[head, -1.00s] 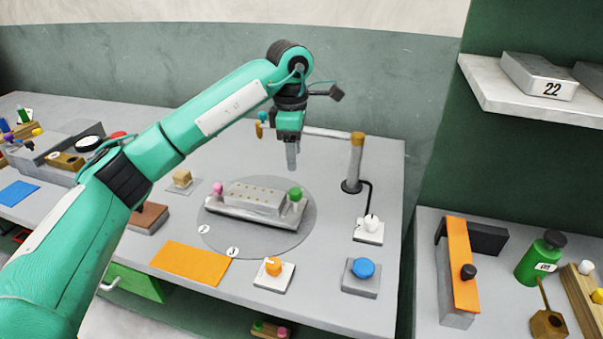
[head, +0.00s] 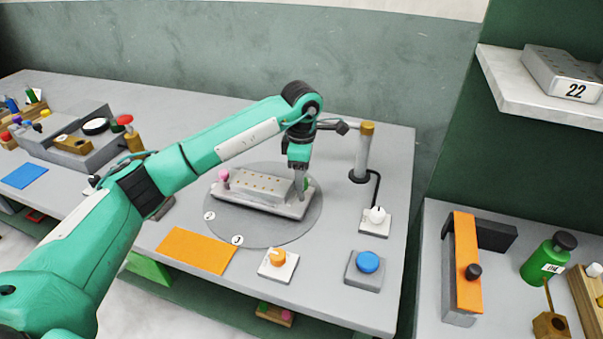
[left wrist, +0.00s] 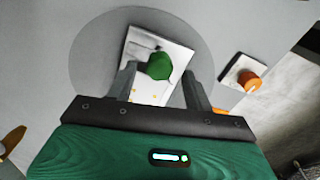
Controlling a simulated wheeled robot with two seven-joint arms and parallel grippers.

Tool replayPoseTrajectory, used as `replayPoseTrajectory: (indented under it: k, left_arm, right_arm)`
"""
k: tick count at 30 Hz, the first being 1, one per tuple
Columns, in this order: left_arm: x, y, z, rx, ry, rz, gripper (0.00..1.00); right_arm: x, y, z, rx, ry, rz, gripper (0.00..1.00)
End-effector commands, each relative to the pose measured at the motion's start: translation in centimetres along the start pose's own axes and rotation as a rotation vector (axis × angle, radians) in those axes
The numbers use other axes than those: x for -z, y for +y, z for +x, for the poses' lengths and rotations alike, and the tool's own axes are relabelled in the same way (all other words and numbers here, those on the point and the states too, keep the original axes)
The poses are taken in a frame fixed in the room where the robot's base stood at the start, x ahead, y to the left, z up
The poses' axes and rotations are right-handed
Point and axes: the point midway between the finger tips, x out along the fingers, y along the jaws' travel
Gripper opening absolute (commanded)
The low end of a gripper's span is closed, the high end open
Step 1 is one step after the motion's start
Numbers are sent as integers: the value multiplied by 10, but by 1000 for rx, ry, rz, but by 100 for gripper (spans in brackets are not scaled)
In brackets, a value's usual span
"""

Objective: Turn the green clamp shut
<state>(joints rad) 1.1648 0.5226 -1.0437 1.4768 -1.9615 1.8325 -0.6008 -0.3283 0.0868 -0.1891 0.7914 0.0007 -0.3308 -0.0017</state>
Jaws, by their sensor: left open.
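The green clamp (head: 308,183) is a rounded knob at the right end of the grey mould (head: 262,186) on the round disc. In the head view my left gripper (head: 302,192) is down at that end and partly hides it. In the left wrist view the green clamp (left wrist: 159,67) shows between the two open fingers of my left gripper (left wrist: 158,78), with some space on each side. A pink clamp (head: 223,175) stands at the mould's left end. My right gripper is out of view.
The round disc (head: 235,232) lies flat on the grey bench. In front are an orange mat (head: 196,251), an orange knob (head: 277,258) and a blue button (head: 367,262). A post (head: 364,150) with a brown cap stands behind on the right, with a white switch (head: 376,216) before it.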

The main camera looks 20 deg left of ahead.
Motion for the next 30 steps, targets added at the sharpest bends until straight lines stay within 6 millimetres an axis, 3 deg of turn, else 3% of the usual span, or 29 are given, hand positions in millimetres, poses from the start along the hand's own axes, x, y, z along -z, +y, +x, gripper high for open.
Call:
replayPoseTrajectory:
  k: [5, 13, 14, 21, 30]
  left_arm:
    - [0, 0, 12, -1, 0, 0, 52]
    - [0, 0, 14, -1, 0, 0, 52]
    - [0, 0, 14, -1, 0, 0, 50]
    - [0, 0, 14, -1, 0, 0, 7]
    - [0, 0, 15, -1, 0, -36, 7]
  right_arm:
    - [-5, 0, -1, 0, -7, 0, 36]
    - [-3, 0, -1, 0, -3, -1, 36]
    - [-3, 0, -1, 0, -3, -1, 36]
    - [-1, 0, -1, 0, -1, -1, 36]
    - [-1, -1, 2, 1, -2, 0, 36]
